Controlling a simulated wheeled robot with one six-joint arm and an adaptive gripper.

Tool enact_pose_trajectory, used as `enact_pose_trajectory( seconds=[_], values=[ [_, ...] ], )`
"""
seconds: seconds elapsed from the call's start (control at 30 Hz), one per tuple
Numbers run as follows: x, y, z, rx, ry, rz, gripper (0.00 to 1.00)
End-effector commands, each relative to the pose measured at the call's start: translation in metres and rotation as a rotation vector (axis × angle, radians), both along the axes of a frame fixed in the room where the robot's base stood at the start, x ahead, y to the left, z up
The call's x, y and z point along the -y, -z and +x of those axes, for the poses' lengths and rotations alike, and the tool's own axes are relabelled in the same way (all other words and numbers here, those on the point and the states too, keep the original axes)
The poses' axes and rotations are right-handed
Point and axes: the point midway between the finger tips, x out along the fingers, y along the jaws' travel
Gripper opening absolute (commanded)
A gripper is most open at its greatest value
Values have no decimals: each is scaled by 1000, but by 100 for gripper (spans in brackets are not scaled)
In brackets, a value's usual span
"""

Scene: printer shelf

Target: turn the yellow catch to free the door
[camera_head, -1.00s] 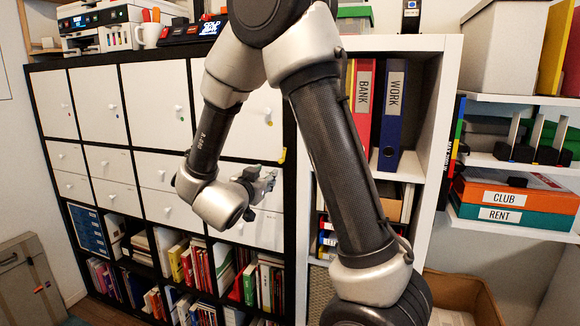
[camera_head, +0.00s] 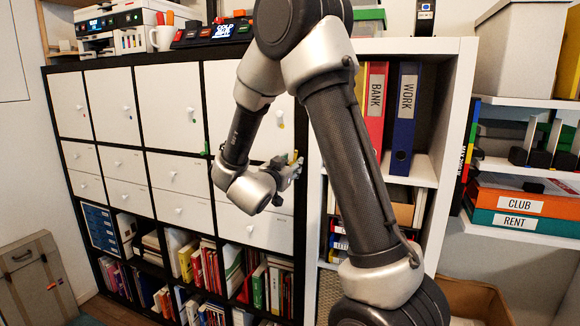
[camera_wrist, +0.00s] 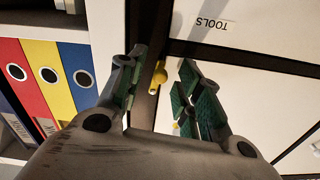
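In the head view my gripper (camera_head: 292,168) is at the cabinet's right edge and largely hides the catch.
A white shelf (camera_head: 455,120) with a red binder (camera_head: 376,95) and a blue binder (camera_head: 404,120) stands just right of the cabinet. Other white doors (camera_head: 110,105) with knobs fill the cabinet's left. Books fill its lower compartments.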

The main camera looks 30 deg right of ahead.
Motion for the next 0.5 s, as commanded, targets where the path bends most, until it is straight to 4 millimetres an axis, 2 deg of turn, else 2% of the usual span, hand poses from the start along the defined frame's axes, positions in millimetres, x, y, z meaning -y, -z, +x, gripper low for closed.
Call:
enact_pose_trajectory(
  seconds=[0.03, 0.2, 0.37, 0.5],
  values=[
    [0, 0, 0, 0, 0, 0, 29],
    [0, 0, 0, 0, 0, 0, 0],
    [0, 0, 0, -3, 0, -2, 0],
    [2, 0, -3, -80, 1, -62, 0]
  ],
)
